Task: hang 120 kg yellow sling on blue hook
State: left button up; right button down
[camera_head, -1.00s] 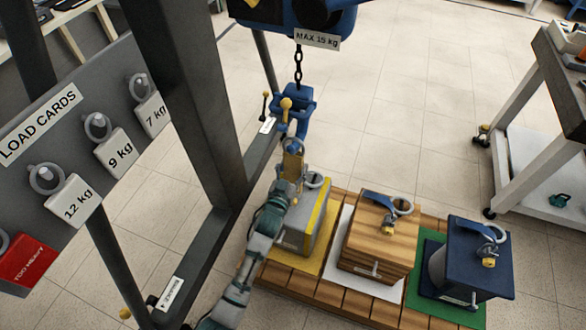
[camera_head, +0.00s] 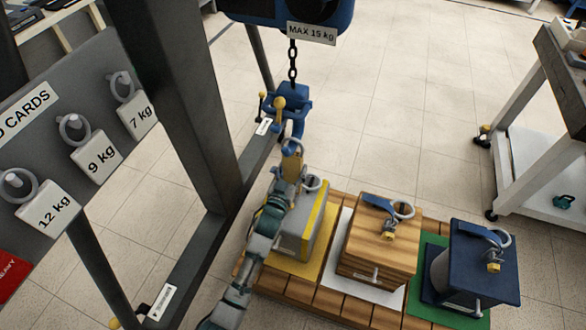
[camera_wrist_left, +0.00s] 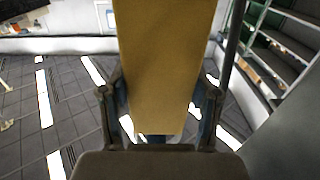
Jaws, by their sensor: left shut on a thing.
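The blue hook (camera_head: 290,103) hangs on a chain under a hoist labelled MAX 15 kg. My left gripper (camera_head: 290,172) is shut on a yellow piece, which I take for the yellow sling (camera_head: 291,164). It fills the middle of the left wrist view (camera_wrist_left: 165,60), between the two fingers. A blue-grey ring (camera_head: 292,146) tops the piece, close below the hook's lower end; I cannot tell whether they touch. The grey-and-yellow load (camera_head: 314,228) stands behind my arm, partly hidden. I read no 120 kg label. My right gripper is out of view.
A wooden block (camera_head: 378,240) and a blue load (camera_head: 478,265) stand to the right on a slatted pallet (camera_head: 333,302). A dark frame post (camera_head: 190,110) and the load card board (camera_head: 75,80) are at left. A white cart (camera_head: 530,170) stands at right. Floor beyond the pallet is clear.

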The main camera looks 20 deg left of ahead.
pick_arm(q)
jog(key=o, duration=1.5)
jog(key=shift+s, duration=0.1)
